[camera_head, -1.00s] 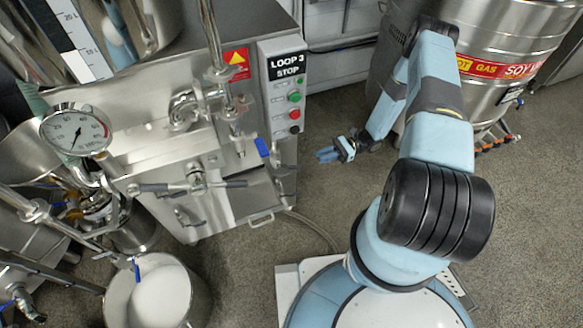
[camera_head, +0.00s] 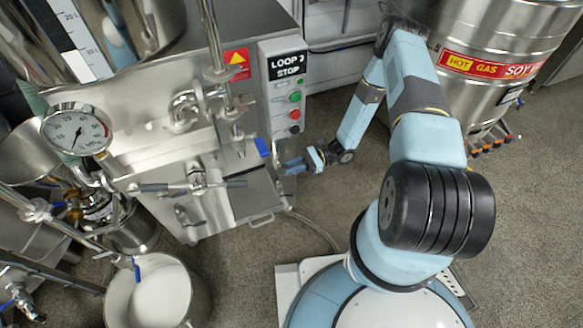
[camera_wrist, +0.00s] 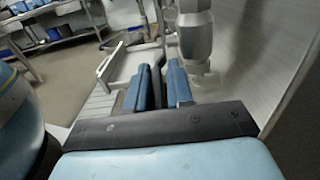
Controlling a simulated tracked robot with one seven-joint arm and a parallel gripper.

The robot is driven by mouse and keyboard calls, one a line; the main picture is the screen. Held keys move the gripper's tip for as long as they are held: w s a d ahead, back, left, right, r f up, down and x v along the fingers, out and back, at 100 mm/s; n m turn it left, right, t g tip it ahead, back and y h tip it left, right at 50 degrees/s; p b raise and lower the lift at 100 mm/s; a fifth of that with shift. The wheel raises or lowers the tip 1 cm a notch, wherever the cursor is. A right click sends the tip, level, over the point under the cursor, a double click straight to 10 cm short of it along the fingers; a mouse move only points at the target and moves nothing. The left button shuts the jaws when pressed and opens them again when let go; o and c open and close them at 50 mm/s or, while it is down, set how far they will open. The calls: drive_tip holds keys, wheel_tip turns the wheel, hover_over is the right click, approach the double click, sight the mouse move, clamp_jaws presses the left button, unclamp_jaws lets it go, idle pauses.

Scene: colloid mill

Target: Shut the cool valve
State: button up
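No label reads "cool", so I cannot tell which valve is the cool valve. A blue valve handle (camera_head: 262,147) stands at the right end of the machine's front piping, just left of my gripper.
The steel machine carries a LOOP 3 STOP panel (camera_head: 283,90) with buttons just above my gripper. A pressure gauge (camera_head: 76,129) and a T-bar handle (camera_head: 190,186) stand left. A steel tank (camera_head: 500,85) is behind my arm. The floor to the right is clear.

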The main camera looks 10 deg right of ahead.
drive_tip(key=shift+s+a, duration=0.1)
drive_tip(key=shift+a, duration=0.2)
clamp_jaws()
idle(0.4)
